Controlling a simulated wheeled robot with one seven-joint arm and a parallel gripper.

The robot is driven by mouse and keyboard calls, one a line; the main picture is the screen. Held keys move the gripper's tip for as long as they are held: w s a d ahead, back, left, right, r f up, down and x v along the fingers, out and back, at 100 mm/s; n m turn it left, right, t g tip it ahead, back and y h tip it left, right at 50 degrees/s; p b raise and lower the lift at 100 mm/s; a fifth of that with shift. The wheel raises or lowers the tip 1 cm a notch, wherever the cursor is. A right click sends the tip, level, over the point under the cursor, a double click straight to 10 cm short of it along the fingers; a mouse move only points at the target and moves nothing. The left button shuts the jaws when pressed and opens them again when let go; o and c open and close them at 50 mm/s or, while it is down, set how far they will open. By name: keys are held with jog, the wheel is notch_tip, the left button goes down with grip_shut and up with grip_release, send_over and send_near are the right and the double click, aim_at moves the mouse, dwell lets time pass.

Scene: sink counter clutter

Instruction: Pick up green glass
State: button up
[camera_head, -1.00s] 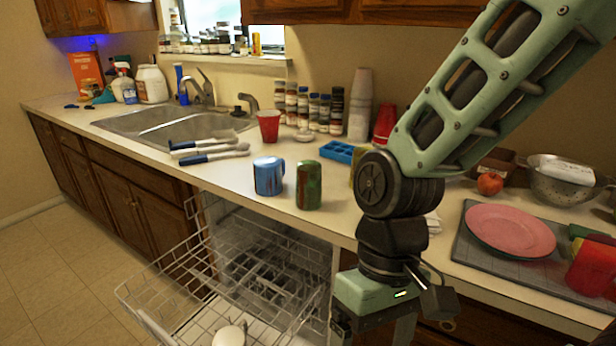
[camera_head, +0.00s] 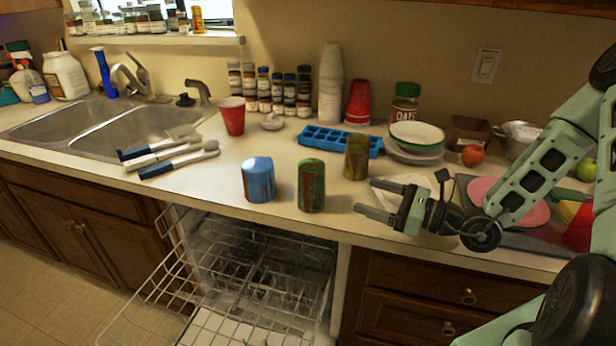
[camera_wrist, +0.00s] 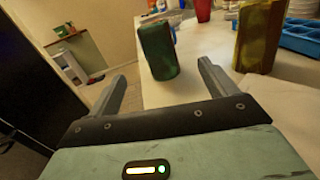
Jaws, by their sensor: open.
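A green glass (camera_head: 311,188) with rusty brown patches stands upright near the counter's front edge, right of a blue mug (camera_head: 258,180). In the wrist view the green glass (camera_wrist: 158,52) is ahead of the fingers, slightly tilted in the picture and apart from them. A yellowish-olive glass (camera_head: 356,158) stands behind and to its right; it also shows in the wrist view (camera_wrist: 258,38). My gripper (camera_head: 368,196) is open and empty, low over the counter right of the green glass, with its fingers pointing left toward it.
A blue ice tray (camera_head: 340,140), stacked bowls (camera_head: 416,150) and an oats jar (camera_head: 404,105) stand behind. Brushes (camera_head: 168,155) lie by the sink (camera_head: 95,130). The open dishwasher rack (camera_head: 240,275) is below the counter edge. A pink plate (camera_head: 535,212) lies right, partly behind my arm.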

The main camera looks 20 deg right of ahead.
aim_at(304, 177)
jog(key=p+x, duration=0.2)
jog(key=x, duration=0.9)
jog(key=shift+w+a, duration=0.15)
jog(key=shift+a, duration=0.05)
jog(key=p+x, duration=0.1)
jog(key=x, duration=0.1)
jog(key=p+x, duration=0.1)
jog(key=x, duration=0.1)
jog(key=shift+a+r, duration=0.1)
jog(key=shift+a, duration=0.35)
jog(key=shift+w+a, duration=0.25)
jog(key=shift+w, duration=0.2)
jog(key=c, duration=1.2)
